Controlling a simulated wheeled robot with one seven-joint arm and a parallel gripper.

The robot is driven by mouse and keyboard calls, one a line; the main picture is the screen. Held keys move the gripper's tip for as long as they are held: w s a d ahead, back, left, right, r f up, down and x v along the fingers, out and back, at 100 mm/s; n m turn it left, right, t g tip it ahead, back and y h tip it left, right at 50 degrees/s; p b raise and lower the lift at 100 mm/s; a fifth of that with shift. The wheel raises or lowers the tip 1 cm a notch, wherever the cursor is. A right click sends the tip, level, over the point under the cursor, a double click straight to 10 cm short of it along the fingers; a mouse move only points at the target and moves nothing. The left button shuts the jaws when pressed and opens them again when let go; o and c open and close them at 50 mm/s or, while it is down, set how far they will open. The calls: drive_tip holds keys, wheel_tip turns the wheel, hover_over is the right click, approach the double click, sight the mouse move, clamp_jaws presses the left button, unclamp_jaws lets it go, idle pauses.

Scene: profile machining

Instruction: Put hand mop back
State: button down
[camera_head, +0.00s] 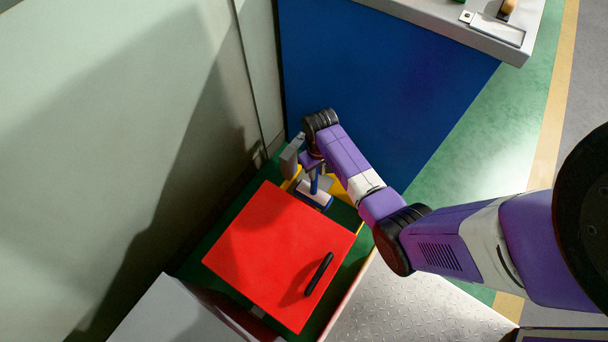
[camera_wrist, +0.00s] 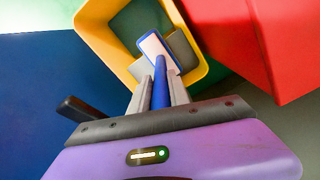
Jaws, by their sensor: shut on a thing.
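The hand mop has a blue handle (camera_wrist: 160,95) and a white, blue-edged head (camera_wrist: 154,46). My gripper (camera_wrist: 162,82) is shut on the handle, with the head pointing away from the wrist. The mop head also shows in the head view (camera_head: 315,195), just below my gripper (camera_head: 313,178). A yellow open-topped container (camera_wrist: 110,50) lies under the mop; in the wrist view the head overlaps its opening. I cannot tell how far above or inside the container the head is. A grey thing (camera_wrist: 184,46) shows in the opening behind the head.
A red box (camera_head: 270,245) with a black handle (camera_head: 319,274) stands close beside the yellow container, on a green surface (camera_head: 208,242). A pale wall (camera_head: 100,120) is on the left and a blue panel (camera_head: 380,80) behind. A grey worktop (camera_head: 440,12) is at top right.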

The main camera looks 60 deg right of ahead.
drive_tip(key=w+f, duration=0.1)
drive_tip(key=w, duration=0.1)
drive_tip(key=w+a+f+b, duration=0.1)
drive_tip(key=w+f, duration=0.1)
drive_tip(key=shift+a+f, duration=0.15)
drive_tip(key=shift+f, duration=0.1)
drive_tip(key=shift+b, duration=0.3)
drive_tip(key=shift+f, duration=0.15)
drive_tip(key=c, duration=1.2)
unclamp_jaws()
drive_tip(key=shift+s, duration=0.1)
drive_tip(key=shift+c, duration=0.2)
wheel_tip(320, 180, up, 12)
drive_tip(key=p, duration=0.3)
